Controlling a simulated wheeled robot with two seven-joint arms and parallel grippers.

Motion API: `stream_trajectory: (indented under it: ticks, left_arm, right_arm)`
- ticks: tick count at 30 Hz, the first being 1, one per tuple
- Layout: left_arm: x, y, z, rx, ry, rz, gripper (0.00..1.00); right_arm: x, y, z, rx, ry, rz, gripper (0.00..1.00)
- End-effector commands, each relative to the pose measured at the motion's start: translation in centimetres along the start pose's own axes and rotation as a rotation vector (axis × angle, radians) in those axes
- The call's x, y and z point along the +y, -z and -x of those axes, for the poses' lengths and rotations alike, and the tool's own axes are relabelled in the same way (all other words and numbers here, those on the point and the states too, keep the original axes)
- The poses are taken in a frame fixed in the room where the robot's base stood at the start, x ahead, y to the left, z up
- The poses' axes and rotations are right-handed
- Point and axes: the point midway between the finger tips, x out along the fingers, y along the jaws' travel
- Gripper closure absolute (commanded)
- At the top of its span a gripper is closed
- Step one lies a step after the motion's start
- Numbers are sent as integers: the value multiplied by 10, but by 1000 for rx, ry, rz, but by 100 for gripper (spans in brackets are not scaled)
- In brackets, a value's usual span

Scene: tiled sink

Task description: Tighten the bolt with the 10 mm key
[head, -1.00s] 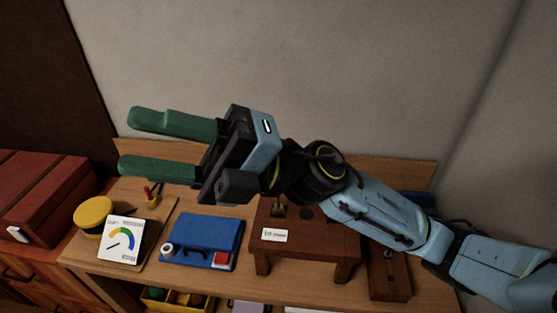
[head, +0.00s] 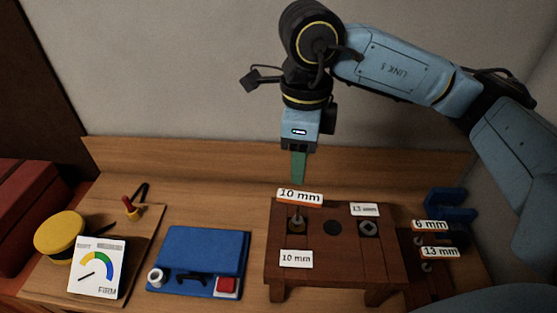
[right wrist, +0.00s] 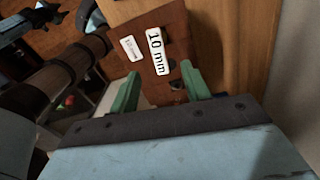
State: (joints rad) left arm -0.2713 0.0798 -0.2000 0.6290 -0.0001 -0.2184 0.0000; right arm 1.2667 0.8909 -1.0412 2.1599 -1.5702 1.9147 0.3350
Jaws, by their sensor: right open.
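A wooden stand (head: 345,264) holds a bolt (head: 297,222) at its left, with a white 10 mm label (head: 296,259) on its front. A tag reading 10 mm (head: 300,197) with an orange edge sits right above that bolt. It appears to belong to the 10 mm key, whose shank is mostly hidden. My right gripper (head: 299,181) points down just above and behind the tag, its green fingers overlapping in the head view. In the right wrist view, the fingers (right wrist: 158,86) are apart, with the tag (right wrist: 157,52) beyond their tips, roughly between them. My left gripper is not seen.
Keys tagged 6 mm (head: 430,225) and 13 mm (head: 440,252) stand in a rack at the right. The stand also has a 13 mm fitting (head: 368,228). At left are a dial card (head: 97,268), a yellow round object (head: 60,235) and a blue board (head: 205,255).

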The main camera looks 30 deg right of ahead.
Motion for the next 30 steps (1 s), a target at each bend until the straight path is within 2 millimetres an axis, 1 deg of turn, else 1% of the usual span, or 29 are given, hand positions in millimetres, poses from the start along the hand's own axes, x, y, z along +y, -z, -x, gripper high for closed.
stream_trajectory:
  ticks: [1,2,3,5,6,9,10,12,17,24,26,30]
  left_arm:
    - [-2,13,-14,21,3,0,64]
    - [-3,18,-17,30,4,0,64]
    - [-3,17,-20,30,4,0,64]
    - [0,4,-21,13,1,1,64]
    - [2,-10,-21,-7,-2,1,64]
    - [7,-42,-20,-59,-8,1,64]
    - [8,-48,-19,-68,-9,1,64]
    - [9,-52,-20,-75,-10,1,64]
    - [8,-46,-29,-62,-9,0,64]
    - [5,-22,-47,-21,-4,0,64]
    - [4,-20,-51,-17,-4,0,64]
    - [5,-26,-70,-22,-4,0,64]
  right_arm:
    - [0,1,-13,0,3,0,53]
    - [0,1,-16,1,4,-1,53]
    - [-1,1,-18,1,4,-1,53]
    - [-1,1,-20,2,4,-1,53]
    - [-1,1,-21,2,4,-1,53]
    - [-1,1,-22,2,3,-1,53]
    - [0,1,-23,1,3,0,53]
    - [0,1,-26,1,2,0,53]
    - [0,1,-39,3,1,0,53]
    - [0,1,-67,2,0,0,53]
    - [0,1,-74,2,0,0,53]
    - [0,1,-92,1,1,0,53]
